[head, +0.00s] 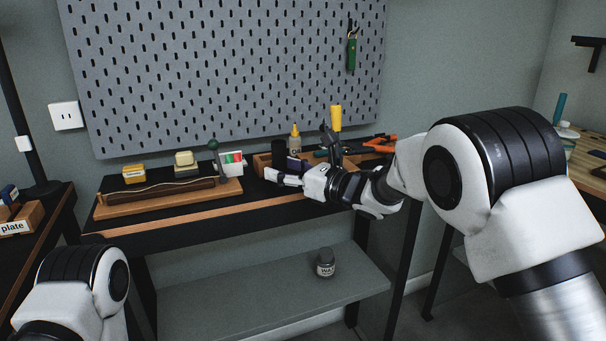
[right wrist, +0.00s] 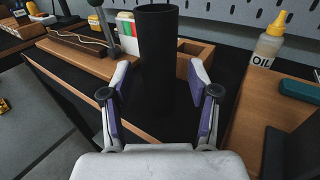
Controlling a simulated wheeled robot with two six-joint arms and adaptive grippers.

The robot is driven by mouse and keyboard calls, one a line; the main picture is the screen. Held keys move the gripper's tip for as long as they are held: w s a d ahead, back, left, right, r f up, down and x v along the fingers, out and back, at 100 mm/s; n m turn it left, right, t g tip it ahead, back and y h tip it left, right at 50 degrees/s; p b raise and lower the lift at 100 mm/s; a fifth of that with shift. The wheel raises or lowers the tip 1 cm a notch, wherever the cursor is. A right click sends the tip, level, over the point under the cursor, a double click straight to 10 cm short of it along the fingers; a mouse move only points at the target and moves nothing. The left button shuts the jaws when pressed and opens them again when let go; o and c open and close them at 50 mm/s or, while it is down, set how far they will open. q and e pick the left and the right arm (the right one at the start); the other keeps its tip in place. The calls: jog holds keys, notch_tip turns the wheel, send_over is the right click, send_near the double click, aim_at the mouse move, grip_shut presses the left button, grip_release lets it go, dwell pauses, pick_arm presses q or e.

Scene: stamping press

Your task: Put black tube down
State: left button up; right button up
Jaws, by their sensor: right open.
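The black tube (right wrist: 157,60) stands upright in the right wrist view, its lower end on the dark bench top. It also shows in the head view (head: 279,153), behind my right gripper. My right gripper (right wrist: 159,90) is open, with one purple-padded finger on each side of the tube and visible gaps between the pads and the tube. In the head view my right gripper (head: 284,172) is low over the bench, near its front edge. My left gripper is out of view; only part of my left arm shows at bottom left.
A wooden board with a lever press (head: 170,198) lies left of the tube. A wooden tray (head: 262,162), an oil bottle (head: 294,140) and several tools stand behind and to the right. A jar (head: 325,263) sits on the lower shelf. The pegboard (head: 225,70) is behind.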

jog(key=v, duration=1.2)
jog(key=s+d+f+m+h, duration=0.1)
jog(key=d+f+m+h, duration=0.15)
jog(key=f+m, duration=0.65)
jog(key=s+d+f+m+h, duration=0.1)
jog(key=s+f+m+h, duration=0.15)
jog(key=f+m, duration=0.65)
jog(key=s+d+f+m+g+h, duration=0.25)
jog(key=s+f+m, duration=0.3)
jog(key=f, duration=0.45)
jog(key=s+d+f+m+g+h, duration=0.1)
jog(key=s+d+f+m+h, duration=0.2)
jog(key=s+f+m, duration=0.45)
jog(key=s+d+f+m+g+h, duration=0.1)
jog(key=s+f+m, duration=0.3)
jog(key=s, duration=0.4)
jog(key=s+d+f+m+g+h, duration=0.1)
jog(key=s+d+f+m+g, duration=0.2)
jog(key=s+m, duration=0.3)
jog(key=s+d+f+m+g+h, duration=0.1)
jog(key=s+f+m+g, duration=0.3)
jog(key=s, duration=0.6)
jog(key=shift+s+d+f+m, duration=0.2)
jog(key=shift+d+f+m, duration=0.35)
jog(key=shift+f+m, duration=0.4)
jog(key=shift+w+h, duration=0.1)
jog(key=shift+h, duration=0.15)
